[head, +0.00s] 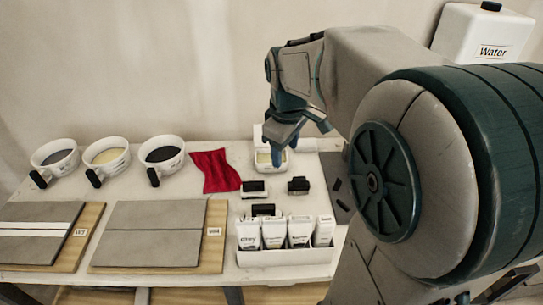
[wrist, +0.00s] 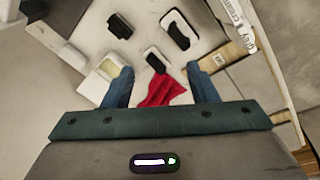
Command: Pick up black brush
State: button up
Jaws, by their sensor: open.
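The black brush appears to be the small all-black block (head: 298,186) on the table, right of two white-bodied blocks with black tops. In the wrist view, the all-black block (wrist: 120,26) lies at the upper left, beyond my fingertips. My gripper (head: 278,150) is open and empty, above the table near the white tub with a yellowish inside (head: 265,158). In the wrist view its two blue fingers (wrist: 160,84) are spread wide, with the red cloth (wrist: 163,88) showing between them. The gripper is apart from the black block.
White-and-black blocks (head: 255,189) (head: 263,210) sit close to the black one. A white rack of bottles (head: 285,257) stands at the front. Several cups (head: 106,157) and boards with grey tiles (head: 150,235) fill the left. A dark mat (head: 337,190) lies right.

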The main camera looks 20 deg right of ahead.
aim_at(299, 178)
jog(key=w+d+f+n+g+b, duration=0.2)
jog(key=w+d+f+n+b, duration=0.45)
jog(key=w+d+f, duration=0.5)
jog(key=shift+n+y, duration=0.3)
jog(key=shift+n, duration=0.15)
jog(key=f, duration=0.6)
jog(key=w+a+f, duration=0.1)
jog(key=f, duration=0.3)
jog(key=shift+a, duration=0.1)
jog(key=shift+s+f, duration=0.15)
jog(key=shift+f, duration=1.3)
jog(key=shift+s+f, duration=0.15)
jog(key=shift+f, duration=1.25)
jog(key=c, duration=1.1)
